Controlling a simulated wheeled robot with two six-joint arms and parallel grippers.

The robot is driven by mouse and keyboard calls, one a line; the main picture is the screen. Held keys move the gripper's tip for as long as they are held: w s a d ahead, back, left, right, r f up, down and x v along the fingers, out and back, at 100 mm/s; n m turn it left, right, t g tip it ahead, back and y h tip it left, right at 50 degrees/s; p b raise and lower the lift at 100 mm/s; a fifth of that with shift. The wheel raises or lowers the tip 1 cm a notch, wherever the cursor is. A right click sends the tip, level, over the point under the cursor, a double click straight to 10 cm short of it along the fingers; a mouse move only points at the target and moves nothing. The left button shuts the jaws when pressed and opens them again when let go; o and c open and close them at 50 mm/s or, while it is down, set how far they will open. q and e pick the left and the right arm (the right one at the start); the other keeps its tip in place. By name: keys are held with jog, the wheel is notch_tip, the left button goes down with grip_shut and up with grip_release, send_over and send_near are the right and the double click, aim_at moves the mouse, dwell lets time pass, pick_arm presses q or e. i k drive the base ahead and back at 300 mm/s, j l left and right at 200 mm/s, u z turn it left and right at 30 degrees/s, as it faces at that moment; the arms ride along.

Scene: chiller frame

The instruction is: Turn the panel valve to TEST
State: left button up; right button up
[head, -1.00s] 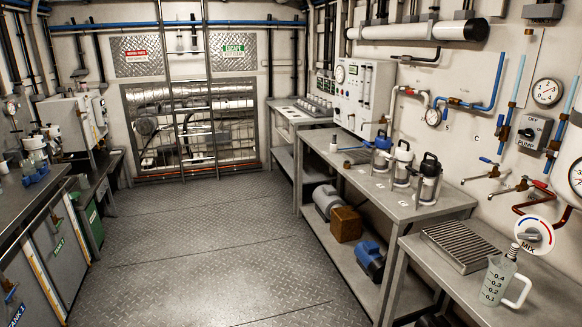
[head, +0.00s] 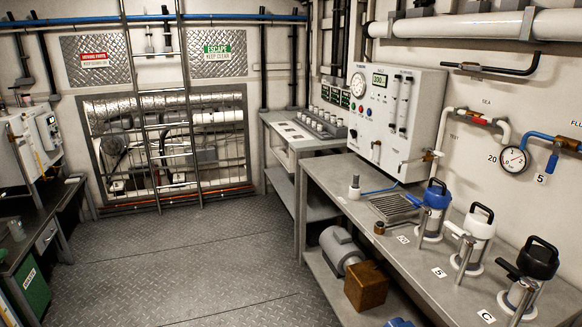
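The white instrument panel (head: 425,118) stands at the back of the right-hand bench, against the wall. A small valve fitting (head: 431,154) is on the pipework at the panel's lower right. The word TEST (head: 453,137) is on the wall beside that pipe. Neither of my grippers is in view.
The right-hand bench (head: 345,190) holds a metal grate (head: 392,208), a blue-topped canister (head: 435,207), a white-topped one (head: 473,240) and a black-topped one (head: 528,275). A brown box (head: 366,287) is on the shelf below. The metal floor (head: 200,255) is clear.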

aim_at(371, 154)
jog(key=i+z, duration=0.25)
jog(key=i, duration=0.2)
jog(key=i+j+z, duration=0.25)
jog(key=i, duration=0.2)
jog(key=i+j+z, duration=0.25)
jog(key=i, duration=0.15)
jog(key=i+j+z, duration=0.25)
jog(key=i, duration=0.15)
